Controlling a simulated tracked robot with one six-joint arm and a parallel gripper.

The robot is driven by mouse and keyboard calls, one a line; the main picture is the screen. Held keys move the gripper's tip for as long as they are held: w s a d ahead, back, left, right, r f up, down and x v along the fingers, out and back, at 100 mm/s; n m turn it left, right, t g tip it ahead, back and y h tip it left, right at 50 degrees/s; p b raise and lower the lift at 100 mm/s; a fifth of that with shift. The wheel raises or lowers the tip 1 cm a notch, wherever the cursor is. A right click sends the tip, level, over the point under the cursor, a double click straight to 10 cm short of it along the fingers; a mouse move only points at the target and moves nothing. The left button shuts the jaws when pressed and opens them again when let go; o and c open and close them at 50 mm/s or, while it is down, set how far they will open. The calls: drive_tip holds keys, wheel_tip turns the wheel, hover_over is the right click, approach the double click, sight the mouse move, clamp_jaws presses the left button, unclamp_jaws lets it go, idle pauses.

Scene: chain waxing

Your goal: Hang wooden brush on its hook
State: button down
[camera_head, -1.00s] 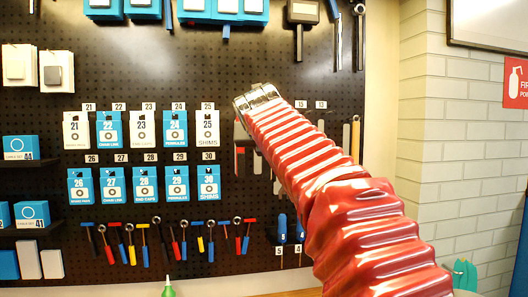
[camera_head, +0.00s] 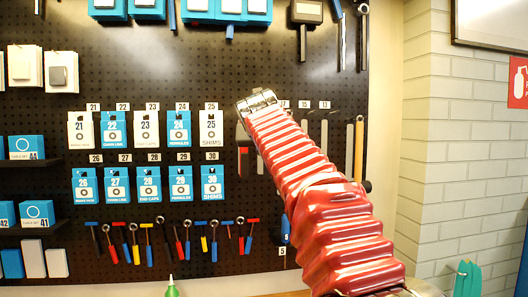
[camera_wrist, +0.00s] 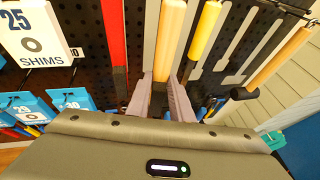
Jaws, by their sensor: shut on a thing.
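A pale wooden handle, which I take for the wooden brush (camera_wrist: 170,40), stands between the two fingers of my gripper (camera_wrist: 163,80) in the wrist view. The fingers are shut on it, and the handle runs up out of the top of the picture. Its other end is hidden. In the head view my red-sleeved arm covers the gripper and the brush. The black pegboard (camera_head: 300,85) is behind them. I cannot make out the brush's own hook.
A yellow handle (camera_wrist: 204,30) and another wooden-handled tool (camera_wrist: 275,62) are right of my gripper. A red-handled tool (camera_wrist: 114,40) and the SHIMS box (camera_wrist: 38,32) are to its left. Small tools (camera_head: 178,240) hang low. A brick wall (camera_head: 460,150) bounds the right.

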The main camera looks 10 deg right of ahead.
drive_tip(key=shift+w+f, duration=0.15)
drive_tip(key=shift+w, duration=0.95)
drive_tip(key=shift+w+f, duration=0.1)
drive_tip(key=shift+w, duration=1)
drive_tip(key=c, duration=1.5)
unclamp_jaws()
drive_tip(key=shift+v, duration=4.45)
